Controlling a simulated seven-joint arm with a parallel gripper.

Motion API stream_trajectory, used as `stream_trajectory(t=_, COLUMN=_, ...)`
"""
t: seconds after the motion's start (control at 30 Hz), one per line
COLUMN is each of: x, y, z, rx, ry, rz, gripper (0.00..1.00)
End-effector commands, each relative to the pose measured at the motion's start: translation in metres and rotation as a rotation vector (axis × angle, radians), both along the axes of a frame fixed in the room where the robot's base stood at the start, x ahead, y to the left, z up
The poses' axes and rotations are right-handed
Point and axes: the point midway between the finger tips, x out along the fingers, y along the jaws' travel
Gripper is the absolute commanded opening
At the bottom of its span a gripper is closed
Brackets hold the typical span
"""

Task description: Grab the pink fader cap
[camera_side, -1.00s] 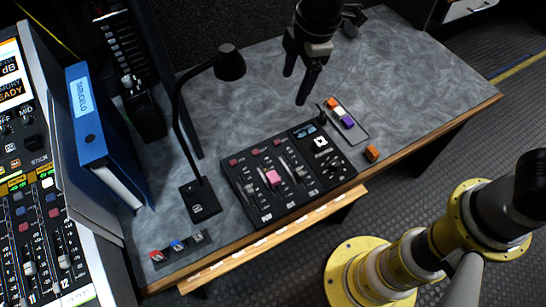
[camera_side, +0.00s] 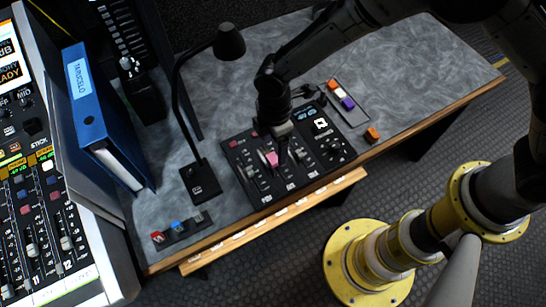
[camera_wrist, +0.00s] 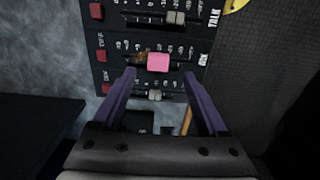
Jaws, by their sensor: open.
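The pink fader cap (camera_side: 271,158) sits on the middle fader slot of the black mixer panel (camera_side: 256,187). In the wrist view the pink cap (camera_wrist: 158,62) lies just beyond the fingertips, roughly centred between them. My gripper (camera_side: 275,150) is over the panel, at the cap; the side view partly hides the cap behind it. In the wrist view my gripper (camera_wrist: 158,74) has its two fingers spread apart with nothing held between them. Whether a finger touches the cap cannot be told.
Grey fader caps (camera_wrist: 175,18) sit in the neighbouring slots. A black gooseneck lamp (camera_side: 229,42) stands left of the panel. A tray (camera_side: 358,115) with coloured caps and a loose orange cap (camera_side: 372,135) lie to the right. A strip of caps (camera_side: 178,226) lies front left.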

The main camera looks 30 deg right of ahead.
Motion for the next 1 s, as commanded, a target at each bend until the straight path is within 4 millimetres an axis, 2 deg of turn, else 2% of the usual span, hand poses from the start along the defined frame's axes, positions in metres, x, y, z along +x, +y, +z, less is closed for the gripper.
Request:
stream_trajectory(t=0.4, x=0.002, y=0.001, z=-0.048, rx=-0.001, ry=0.001, rz=0.0, gripper=0.76)
stream_trajectory(t=0.7, x=0.003, y=0.001, z=-0.053, rx=0.001, ry=-0.001, rz=0.0, gripper=0.76)
stream_trajectory(t=0.77, x=0.003, y=0.001, z=-0.053, rx=0.001, ry=-0.001, rz=0.0, gripper=0.67)
stream_trajectory(t=1.0, x=0.003, y=0.001, z=-0.052, rx=0.001, ry=-0.001, rz=0.0, gripper=0.24)
